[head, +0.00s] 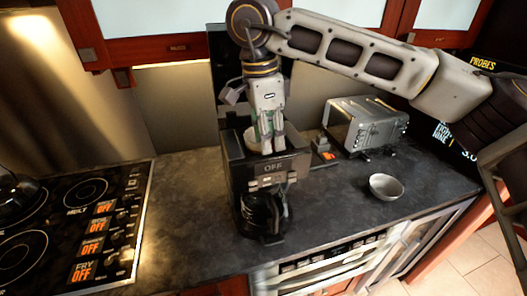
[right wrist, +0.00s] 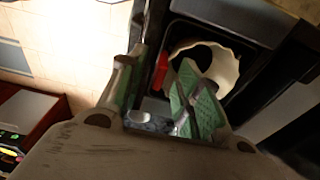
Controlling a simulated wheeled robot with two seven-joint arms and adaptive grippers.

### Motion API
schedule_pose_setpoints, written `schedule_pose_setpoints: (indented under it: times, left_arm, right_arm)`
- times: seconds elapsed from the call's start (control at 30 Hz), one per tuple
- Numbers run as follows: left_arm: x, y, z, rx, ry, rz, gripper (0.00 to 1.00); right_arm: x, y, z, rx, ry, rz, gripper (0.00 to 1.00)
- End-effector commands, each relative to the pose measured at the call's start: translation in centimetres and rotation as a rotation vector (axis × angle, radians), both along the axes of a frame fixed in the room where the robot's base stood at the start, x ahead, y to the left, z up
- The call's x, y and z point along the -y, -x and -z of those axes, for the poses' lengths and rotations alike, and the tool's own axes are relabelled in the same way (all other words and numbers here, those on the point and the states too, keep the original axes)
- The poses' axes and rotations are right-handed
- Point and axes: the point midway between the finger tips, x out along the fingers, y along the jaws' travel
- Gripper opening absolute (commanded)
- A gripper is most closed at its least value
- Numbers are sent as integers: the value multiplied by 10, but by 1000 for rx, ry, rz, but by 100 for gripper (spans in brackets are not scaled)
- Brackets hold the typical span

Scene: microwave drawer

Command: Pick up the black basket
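A black coffee maker (head: 238,172) stands on the dark counter with its top open. A white paper filter (head: 251,137) shows in the open top, and also in the right wrist view (right wrist: 228,72), inside a dark housing. I cannot clearly tell a separate black basket from this housing. My right gripper (head: 267,150) points down over the coffee maker's top, beside the filter. In the right wrist view its green-padded fingers (right wrist: 155,95) are apart, with one finger overlapping the filter. Contact cannot be told. My left gripper is not in view.
A glass carafe (head: 262,216) sits in the coffee maker's lower part. A grey toaster (head: 370,124) and a metal bowl (head: 386,187) stand to the right. A black stove (head: 70,220) is at the left. The counter between stove and coffee maker is clear.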

Motion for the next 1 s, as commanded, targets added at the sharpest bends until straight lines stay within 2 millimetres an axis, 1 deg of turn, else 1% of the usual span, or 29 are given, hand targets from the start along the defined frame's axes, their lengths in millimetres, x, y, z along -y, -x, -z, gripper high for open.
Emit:
schedule_pose_setpoints:
  times: [0.23,0.27,0.5,0.53,1.0]
  left_arm:
    - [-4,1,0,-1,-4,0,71]
    - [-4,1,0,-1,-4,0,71]
    - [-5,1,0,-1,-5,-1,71]
    - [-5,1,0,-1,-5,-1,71]
    - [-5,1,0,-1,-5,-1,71]
  right_arm:
    - [0,0,0,0,0,0,34]
    - [0,0,0,0,0,0,33]
    - [0,0,0,0,0,-1,2]
    - [0,0,0,0,0,-1,0]
    - [0,0,-1,1,0,0,0]
